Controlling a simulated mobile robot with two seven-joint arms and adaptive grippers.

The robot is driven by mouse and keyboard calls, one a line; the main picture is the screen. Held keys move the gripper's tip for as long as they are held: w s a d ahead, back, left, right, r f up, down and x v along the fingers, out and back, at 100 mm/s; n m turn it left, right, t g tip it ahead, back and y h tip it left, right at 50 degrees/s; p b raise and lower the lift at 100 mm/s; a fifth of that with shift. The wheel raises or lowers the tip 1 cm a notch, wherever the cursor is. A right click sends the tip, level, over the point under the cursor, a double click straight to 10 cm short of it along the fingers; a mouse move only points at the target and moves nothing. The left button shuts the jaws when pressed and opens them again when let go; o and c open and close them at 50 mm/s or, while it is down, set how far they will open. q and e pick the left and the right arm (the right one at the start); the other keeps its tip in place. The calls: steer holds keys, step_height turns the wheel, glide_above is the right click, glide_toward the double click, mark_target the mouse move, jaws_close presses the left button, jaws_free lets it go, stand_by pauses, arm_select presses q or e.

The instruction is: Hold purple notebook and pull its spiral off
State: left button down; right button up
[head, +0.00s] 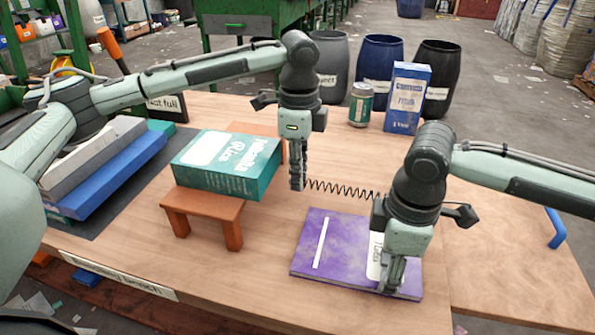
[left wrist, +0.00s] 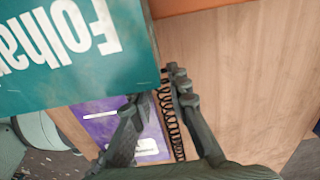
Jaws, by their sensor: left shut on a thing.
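The purple notebook (head: 340,232) lies flat on the wooden bench and has a white strip and a partly hidden white label; it also shows in the left wrist view (left wrist: 100,128). The dark wire spiral (head: 342,189) stretches above the notebook's far side. My left gripper (head: 298,187) is shut on the spiral's left end, and in the left wrist view the coils (left wrist: 171,122) run beside its fingers. My right gripper (head: 391,284) points down at the notebook's near right part. Its fingertips are partly hidden, and I cannot tell whether they pinch the notebook. The spiral's right end is hidden behind my right arm.
A teal box (head: 222,178) rests on a small orange-brown stool (head: 207,208) left of the notebook. Blue and grey boxes (head: 110,172) lie at left.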

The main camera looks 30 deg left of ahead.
steer(key=o, duration=0.4)
step_height(320, 180, down, 2)
steer(key=shift+s+d+f, duration=0.1)
steer(key=shift+d+f, duration=0.05)
steer(key=shift+f, duration=0.05)
steer(key=shift+c, duration=0.2)
steer(key=shift+r, duration=0.55)
jaws_close()
steer(key=shift+r+p, duration=0.3)
steer(key=shift+r, duration=4.4)
